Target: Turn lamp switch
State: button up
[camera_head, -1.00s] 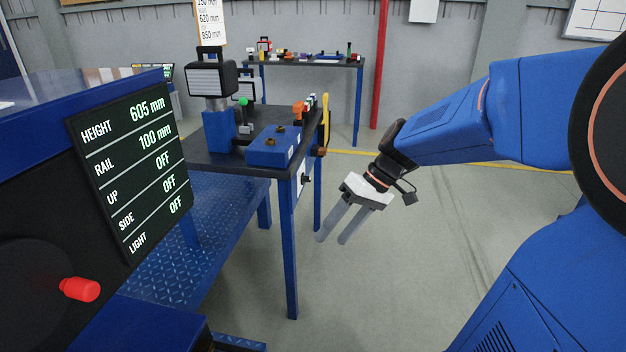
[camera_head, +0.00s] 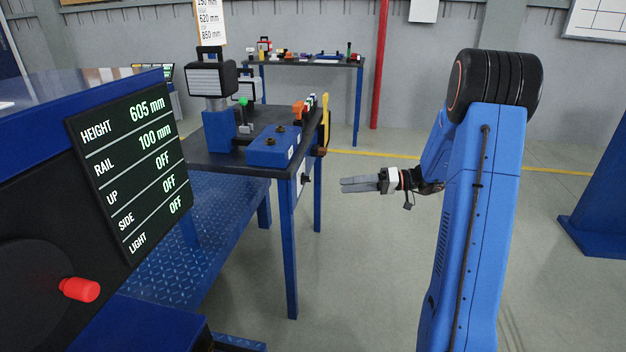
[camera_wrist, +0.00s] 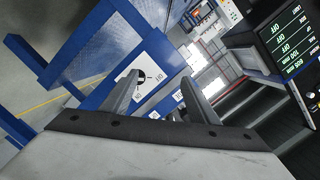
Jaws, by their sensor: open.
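A white plate (camera_head: 299,178) with a small dark knob (camera_head: 306,180) is on the side of the workbench. The wrist view shows the plate (camera_wrist: 165,62) with a dark knob (camera_wrist: 146,77) and small lettering, partly behind a finger. I cannot read which way the knob points. My gripper (camera_head: 343,185) is open and empty, to the right of the plate and apart from it, its fingers pointing left. In the wrist view the plate lies ahead of my gripper (camera_wrist: 165,85). A lamp (camera_head: 208,80) with a pale face stands on a blue post on the bench.
A display (camera_head: 130,160) reads LIGHT OFF. A red knob (camera_head: 80,289) is at lower left. The floor (camera_head: 370,270) below my gripper is clear.

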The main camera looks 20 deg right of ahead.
aim_at(306, 179)
jog(key=w+d+f+t, duration=0.3)
jog(key=w+d, duration=0.1)
jog(key=d, duration=0.2)
jog(key=x, duration=1.6)
jog(key=shift+a+r, duration=0.4)
jog(key=shift+a, duration=0.1)
jog(key=c, duration=1.1)
